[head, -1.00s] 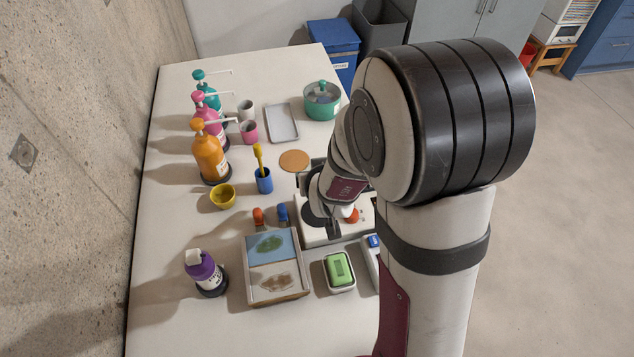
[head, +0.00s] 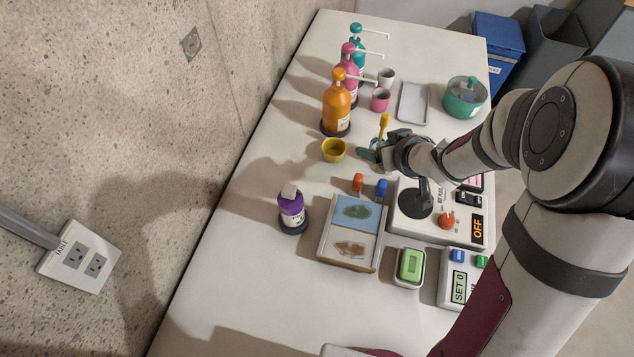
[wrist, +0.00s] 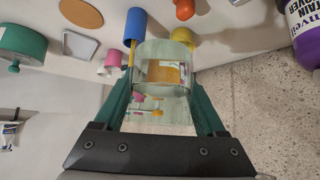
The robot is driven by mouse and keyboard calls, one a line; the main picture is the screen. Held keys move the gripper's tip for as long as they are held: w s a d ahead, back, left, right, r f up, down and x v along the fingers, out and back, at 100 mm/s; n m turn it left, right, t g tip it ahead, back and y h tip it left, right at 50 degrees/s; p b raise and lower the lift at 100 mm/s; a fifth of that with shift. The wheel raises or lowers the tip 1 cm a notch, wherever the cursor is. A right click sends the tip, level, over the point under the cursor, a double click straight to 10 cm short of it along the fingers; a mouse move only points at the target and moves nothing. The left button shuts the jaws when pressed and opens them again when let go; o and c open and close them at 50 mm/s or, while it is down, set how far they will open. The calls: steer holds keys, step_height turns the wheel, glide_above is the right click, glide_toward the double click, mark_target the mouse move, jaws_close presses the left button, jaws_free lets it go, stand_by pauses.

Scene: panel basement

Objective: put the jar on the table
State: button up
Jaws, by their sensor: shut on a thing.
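A clear, greenish jar (wrist: 163,52) sits between the two green fingers of my gripper (wrist: 160,80) in the wrist view. The fingers press on its sides, and the orange bottle shows through its glass. In the head view my gripper (head: 372,149) is over the table (head: 235,275), close to the blue cup with the yellow brush (head: 384,124) and right of the yellow bowl. The jar is small and mostly hidden there, so its gap to the table is hard to tell.
Orange (head: 337,108), pink and teal pump bottles line the wall side. A yellow bowl (head: 333,150), purple bottle (head: 292,211), picture tray (head: 350,232) and white instrument (head: 408,228) stand around. The near left table is clear.

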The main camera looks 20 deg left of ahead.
steer(key=shift+s+a+f+n+g+y, duration=0.3)
steer(key=shift+s+a+f+n, duration=0.15)
steer(key=shift+a, duration=0.2)
steer(key=shift+s+a+f+n+g+y, duration=0.2)
steer(key=shift+s+a+f+n+y, duration=0.1)
steer(key=shift+s+a+n, duration=0.25)
steer(key=a+f, duration=0.2)
steer(key=a, duration=0.1)
steer(key=a+f, duration=0.2)
steer(key=a, duration=0.2)
steer(key=a+f, duration=0.2)
steer(key=a, duration=0.2)
steer(key=shift+w+f, duration=0.1)
steer(key=shift+f, duration=0.2)
steer(key=shift+a+f, duration=0.25)
steer(key=shift+f, duration=1.9)
steer(key=shift+f, duration=0.15)
steer(key=o, duration=1.6)
steer(key=shift+c, duration=0.2)
